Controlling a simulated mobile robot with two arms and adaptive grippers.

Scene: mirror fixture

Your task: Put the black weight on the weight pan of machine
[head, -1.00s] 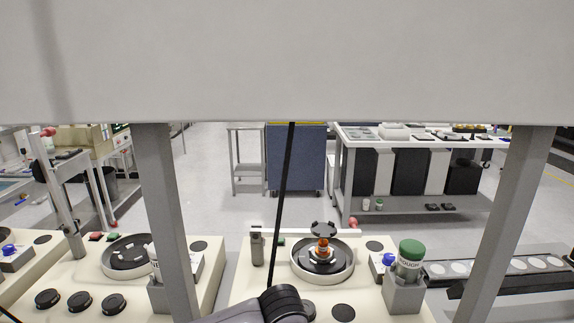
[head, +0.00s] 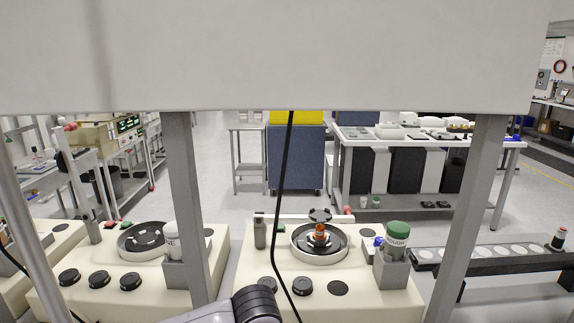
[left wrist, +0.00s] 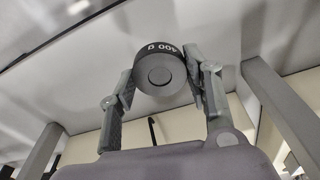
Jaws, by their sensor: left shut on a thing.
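My left gripper (left wrist: 160,68) is shut on the black weight (left wrist: 160,76) in the left wrist view. The weight is a round, dark disc marked "400 g", held between the two fingertips. In the head view, only part of my arm shows at the bottom, and neither the gripper nor the held weight is visible. The middle cream machine (head: 255,285) has a round, pale-rimmed bowl (head: 345,243). My right gripper is not in view.
A large grey panel (head: 270,60) hangs overhead on grey posts (head: 188,210). The left machine carries several black discs (head: 130,281). A black strip (head: 500,257) with pale circles lies at right.

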